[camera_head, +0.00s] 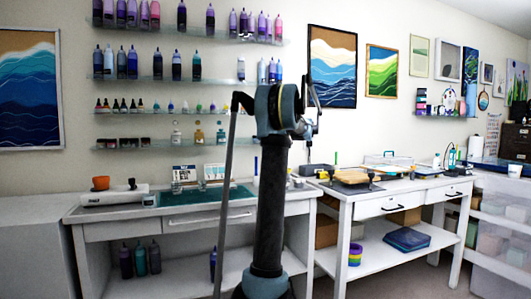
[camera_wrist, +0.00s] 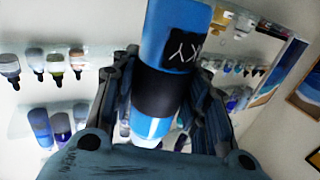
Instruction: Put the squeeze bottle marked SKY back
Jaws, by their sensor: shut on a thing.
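The SKY squeeze bottle (camera_wrist: 172,35) is blue with a black band and a dark label; its white letters read SKY, upside down in the wrist view. My gripper (camera_wrist: 156,95) is shut on it, with a finger on each side of the black band. The bottle's far end shows light blue between the fingers. In the head view my arm stands in front of the wall shelves, and I cannot make out the bottle there. The second shelf (camera_head: 160,79) holds several squeeze bottles, with an open stretch between its middle and right bottles.
The top shelf (camera_head: 165,34) holds purple and pink bottles; lower shelves hold droppers and jars. A workbench (camera_head: 100,215) with a scale stands below, and a second table (camera_head: 365,195) carries tools at right. Framed pictures (camera_head: 332,65) hang beside the shelves.

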